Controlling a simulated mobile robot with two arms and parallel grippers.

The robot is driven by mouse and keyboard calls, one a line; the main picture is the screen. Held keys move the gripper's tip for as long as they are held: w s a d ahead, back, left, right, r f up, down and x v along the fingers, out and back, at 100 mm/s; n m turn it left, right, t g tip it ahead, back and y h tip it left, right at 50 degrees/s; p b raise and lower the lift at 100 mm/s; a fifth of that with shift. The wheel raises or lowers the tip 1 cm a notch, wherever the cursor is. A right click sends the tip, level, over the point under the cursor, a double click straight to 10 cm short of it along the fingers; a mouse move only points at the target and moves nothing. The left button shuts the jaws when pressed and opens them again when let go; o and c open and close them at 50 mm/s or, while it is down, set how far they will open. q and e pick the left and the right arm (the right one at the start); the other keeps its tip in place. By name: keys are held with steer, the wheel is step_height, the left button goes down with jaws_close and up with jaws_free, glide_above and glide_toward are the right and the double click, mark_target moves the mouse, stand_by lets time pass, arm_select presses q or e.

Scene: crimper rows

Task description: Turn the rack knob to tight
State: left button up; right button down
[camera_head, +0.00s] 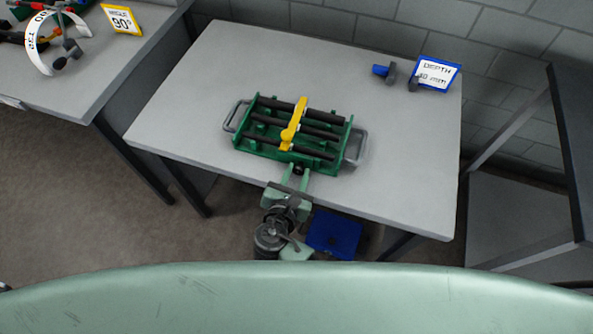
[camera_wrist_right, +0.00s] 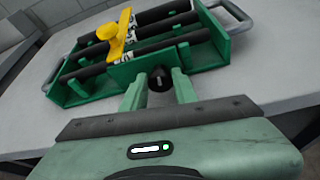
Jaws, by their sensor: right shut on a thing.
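The green rack (camera_head: 258,147) lies on the grey table, with black rods across it and a yellow piece (camera_head: 293,128) over them. It also shows in the wrist view (camera_wrist_right: 75,92). Its small dark knob (camera_wrist_right: 160,80) sits on the near side, with a pale line running roughly up and down on its face. My right gripper (camera_head: 298,174) is at that near side, its two green fingers on either side of the knob, shut on it. It also shows in the wrist view (camera_wrist_right: 160,88). Any tight marking is not readable. My left gripper is not in view.
Grey handles (camera_head: 357,146) stick out at both rack ends. A blue-framed depth sign (camera_head: 437,74) and a blue and grey piece (camera_head: 382,71) stand at the back right. A second table (camera_head: 120,68) with a 90° sign (camera_head: 122,20) is at left. The table's left part is clear.

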steer(key=shift+d+f+m+y, duration=0.1)
steer(key=shift+m+y, duration=0.4)
steer(key=shift+m, duration=0.4)
steer(key=shift+m+t+y+b, duration=0.4)
steer(key=shift+m+b, duration=0.05)
steer(key=shift+m, duration=0.05)
steer(key=c, duration=1.1)
jaws_free()
steer(key=shift+b+v, duration=0.3)
steer(key=shift+v, duration=3.7)
